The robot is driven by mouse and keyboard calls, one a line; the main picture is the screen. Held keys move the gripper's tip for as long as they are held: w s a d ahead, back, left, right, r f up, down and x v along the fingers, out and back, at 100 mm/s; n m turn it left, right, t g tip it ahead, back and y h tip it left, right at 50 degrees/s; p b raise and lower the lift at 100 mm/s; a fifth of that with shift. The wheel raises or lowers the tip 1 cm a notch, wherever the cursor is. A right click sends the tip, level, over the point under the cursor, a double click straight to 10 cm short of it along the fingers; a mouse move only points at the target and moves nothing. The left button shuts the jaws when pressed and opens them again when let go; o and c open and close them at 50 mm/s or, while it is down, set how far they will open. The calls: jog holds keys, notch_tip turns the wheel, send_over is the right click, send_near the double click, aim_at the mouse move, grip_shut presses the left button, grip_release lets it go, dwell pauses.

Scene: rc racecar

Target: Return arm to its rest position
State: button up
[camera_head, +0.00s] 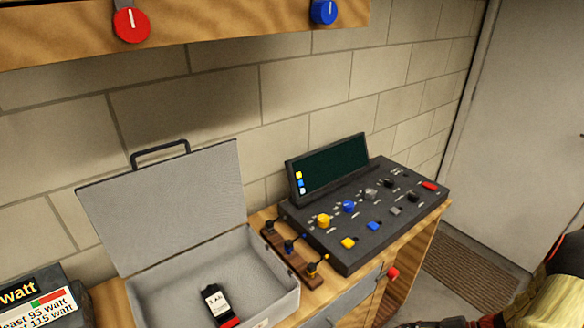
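My gripper's fingers do not show in the head view. A dark, red and yellowish shape is cut off at the lower right corner, with a dark piece along the bottom edge beside it. I cannot tell whether these belong to my arm. An open grey case (281,292) stands on the wooden bench with its lid up against the wall side. A black battery-like block (216,303) with a white label and red end lies inside it.
A dark control console (375,235) with coloured knobs, buttons and a screen (330,166) sits right of the case. A brown rack (287,255) holds small plugs between them. A labelled box (40,303) is at lower left. A wooden shelf (220,22) with red and blue knobs hangs above.

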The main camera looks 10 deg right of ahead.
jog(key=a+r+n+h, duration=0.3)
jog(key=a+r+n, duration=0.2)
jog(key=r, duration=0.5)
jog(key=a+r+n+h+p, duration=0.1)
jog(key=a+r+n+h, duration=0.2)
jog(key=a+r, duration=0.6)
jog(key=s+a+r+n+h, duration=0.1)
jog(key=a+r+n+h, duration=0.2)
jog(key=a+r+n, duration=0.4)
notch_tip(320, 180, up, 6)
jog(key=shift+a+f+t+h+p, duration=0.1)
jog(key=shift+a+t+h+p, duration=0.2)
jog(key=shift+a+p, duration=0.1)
